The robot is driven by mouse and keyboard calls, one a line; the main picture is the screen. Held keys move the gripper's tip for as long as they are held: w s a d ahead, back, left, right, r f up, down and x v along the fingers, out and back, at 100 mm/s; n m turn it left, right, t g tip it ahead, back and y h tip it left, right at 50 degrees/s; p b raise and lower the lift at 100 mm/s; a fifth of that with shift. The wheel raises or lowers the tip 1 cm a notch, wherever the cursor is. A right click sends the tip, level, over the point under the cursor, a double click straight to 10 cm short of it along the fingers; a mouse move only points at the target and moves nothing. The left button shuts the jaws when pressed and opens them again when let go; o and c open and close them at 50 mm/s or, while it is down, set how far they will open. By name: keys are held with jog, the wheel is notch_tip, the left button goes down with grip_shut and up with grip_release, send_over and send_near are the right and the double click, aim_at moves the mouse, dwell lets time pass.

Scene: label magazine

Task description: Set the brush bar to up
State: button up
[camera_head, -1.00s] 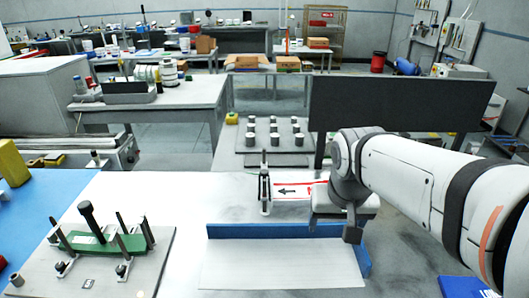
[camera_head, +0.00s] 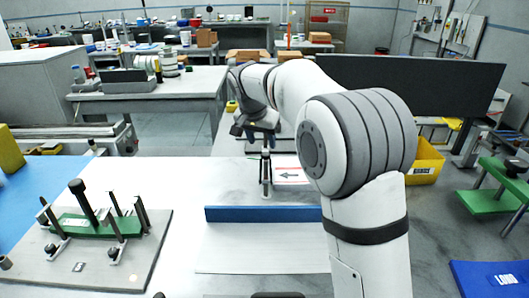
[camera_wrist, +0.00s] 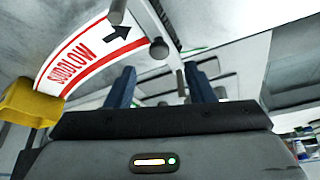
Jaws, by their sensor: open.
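A small upright fixture (camera_head: 266,175) with dark posts stands on the white table, beside a white label strip (camera_head: 290,175) with red edges and a black arrow. I cannot clearly make out which part is the brush bar. My gripper (camera_head: 260,138) is at the top of the fixture, partly overlapping it. In the wrist view my gripper (camera_wrist: 162,75) has its two blue fingers apart. A dark round knob (camera_wrist: 158,47) and a grey rod end (camera_wrist: 117,12) show beyond the fingers, near the label strip (camera_wrist: 85,55). Nothing is clearly held between the fingers.
A blue rail (camera_head: 260,214) edges a pale panel in front of the fixture. A plate with a green clamp fixture (camera_head: 95,226) and upright posts stands at left. A yellow bin (camera_head: 425,160) stands at right. A dark screen (camera_head: 420,85) is behind my arm.

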aim_at(265, 154)
jog(key=x, duration=0.6)
jog(key=shift+c, duration=0.5)
jog(key=shift+r, duration=0.1)
grip_shut()
